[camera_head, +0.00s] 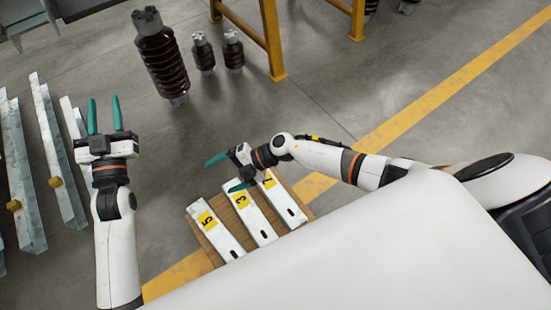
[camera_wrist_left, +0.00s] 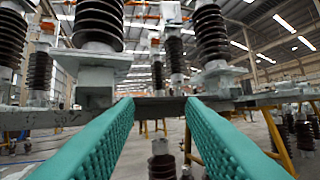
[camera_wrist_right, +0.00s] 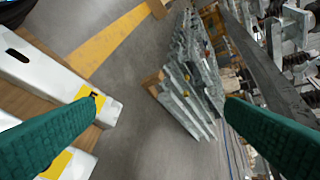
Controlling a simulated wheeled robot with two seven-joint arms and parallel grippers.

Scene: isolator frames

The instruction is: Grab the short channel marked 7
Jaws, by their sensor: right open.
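Three short white channels with yellow labels lie side by side on a brown wooden board (camera_head: 211,240) in the head view. The left one is marked 5 (camera_head: 217,231) and the middle one 3 (camera_head: 254,218). The label of the right channel (camera_head: 285,203) reads like a 7 or a 1; I cannot tell which. My right gripper (camera_head: 218,176) is open and empty above the far ends of the middle and right channels. In the right wrist view, a finger overlaps a labelled channel (camera_wrist_right: 50,75); contact is unclear. My left gripper (camera_head: 103,100) is open and empty, pointing away.
Brown insulators (camera_head: 163,60) stand at the back beside a yellow frame (camera_head: 270,40). A yellow floor line (camera_head: 430,100) runs diagonally. Bare floor lies between the left arm and the board.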

